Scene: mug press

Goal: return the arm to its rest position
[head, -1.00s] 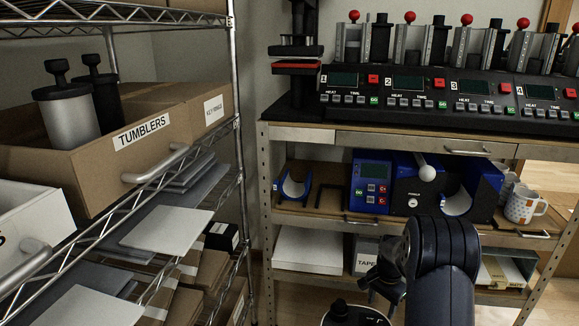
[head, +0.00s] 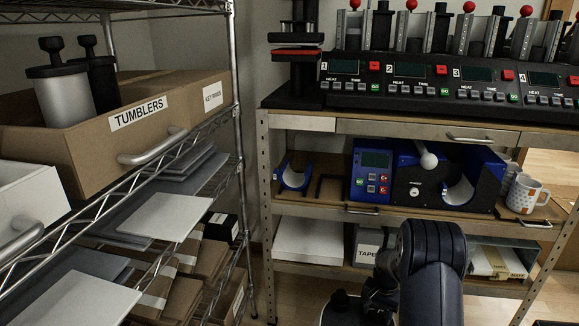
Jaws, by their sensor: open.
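My arm's dark rounded link rises at the bottom, right of centre, in the head view. My gripper (head: 380,286) seems to be the dark jointed part just left of that link, partly hidden by it. It is open, and I see nothing held in it. Its fingertips are hard to make out against the dark shelf. It shows in front of the lower shelf of the metal rack, near the box marked TAPE (head: 367,244).
A wire rack at left holds the TUMBLERS box (head: 60,150) and flat sheets. At right, a blue mug press (head: 425,180) and an orange-patterned white mug (head: 526,194) stand on the middle shelf. A row of presses (head: 440,85) stands above. Bare floor shows between the racks.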

